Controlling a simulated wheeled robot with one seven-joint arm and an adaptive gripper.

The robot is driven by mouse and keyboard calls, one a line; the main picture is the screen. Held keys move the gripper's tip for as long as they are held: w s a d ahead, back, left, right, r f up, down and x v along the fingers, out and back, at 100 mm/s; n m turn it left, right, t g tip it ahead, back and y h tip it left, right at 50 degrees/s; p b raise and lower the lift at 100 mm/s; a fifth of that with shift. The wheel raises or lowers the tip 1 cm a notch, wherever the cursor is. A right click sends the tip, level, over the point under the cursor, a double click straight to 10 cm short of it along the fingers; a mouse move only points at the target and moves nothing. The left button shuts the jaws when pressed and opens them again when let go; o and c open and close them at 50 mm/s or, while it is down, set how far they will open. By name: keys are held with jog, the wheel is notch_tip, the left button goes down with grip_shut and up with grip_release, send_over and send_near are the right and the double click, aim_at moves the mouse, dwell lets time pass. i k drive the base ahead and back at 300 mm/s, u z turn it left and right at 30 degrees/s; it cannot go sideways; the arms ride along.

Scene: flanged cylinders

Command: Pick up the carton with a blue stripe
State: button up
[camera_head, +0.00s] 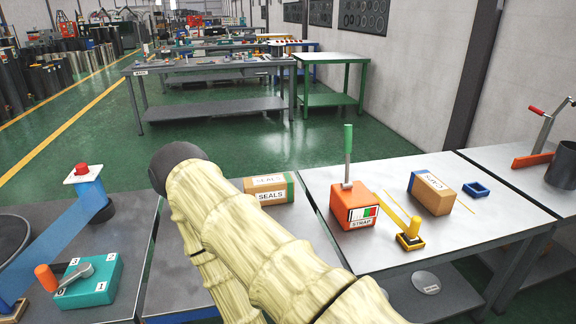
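The carton with a blue stripe (433,196) is a brown box on the right part of the grey metal table. Its blue band runs along its left end, and a white label lies on its top. My arm, in a pale yellow ribbed sleeve, rises from the bottom middle and bends at a dark joint at upper left. My gripper is not in view, so I cannot tell its state. The arm is well left of the carton, and nothing covers the carton.
An orange STRAP box (355,207) with a green handle and a yellow-and-black piece (410,236) stand left of the carton. A blue square ring (477,188) lies to its right. A SEALS carton with a green stripe (266,191) sits behind my arm. A teal switch box (90,279) is at left.

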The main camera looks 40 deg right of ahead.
aim_at(438, 199)
jog(key=z, duration=2.4)
jog(key=k, duration=0.5)
jog(key=z, duration=1.05)
jog(key=i, duration=0.95)
jog(key=u, duration=0.75)
